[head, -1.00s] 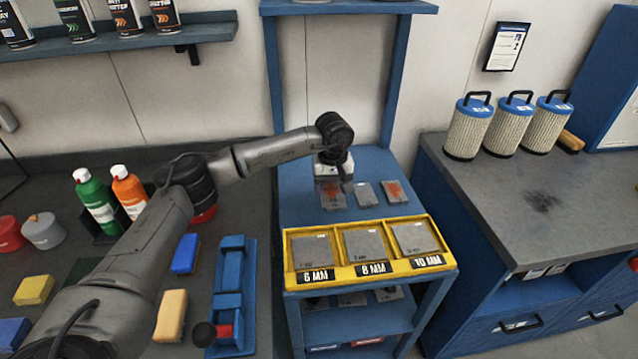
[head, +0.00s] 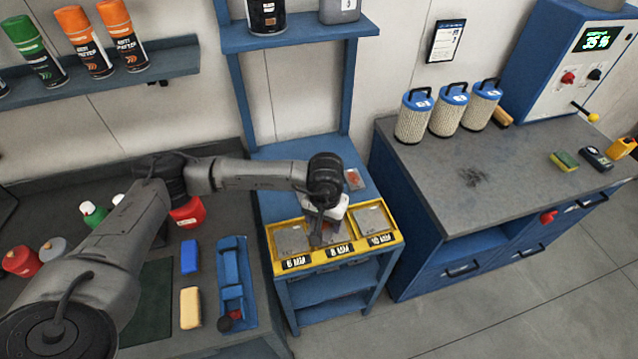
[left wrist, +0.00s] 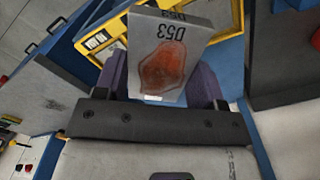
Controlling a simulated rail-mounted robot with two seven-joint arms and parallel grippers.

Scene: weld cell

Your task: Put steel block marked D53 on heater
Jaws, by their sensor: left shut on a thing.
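The steel block marked D53 (left wrist: 168,55) is a grey plate with an orange-brown patch, seen in the left wrist view. My left gripper (left wrist: 160,85) is shut on it, with one dark finger on each side. In the head view my left gripper (head: 318,222) points down over the middle of the yellow tray, near the 8 MM compartment. The block is mostly hidden there by the wrist, and I cannot tell its height above the tray. No heater can be identified for sure. My right gripper is not in view.
The yellow tray (head: 332,256) has compartments labelled 6 MM, 8 MM and 10 MM. Another plate (head: 354,180) with an orange patch lies behind it. To the right, a grey bench (head: 500,165) holds filter canisters (head: 448,110) and a blue control box (head: 570,65) reading 35 %.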

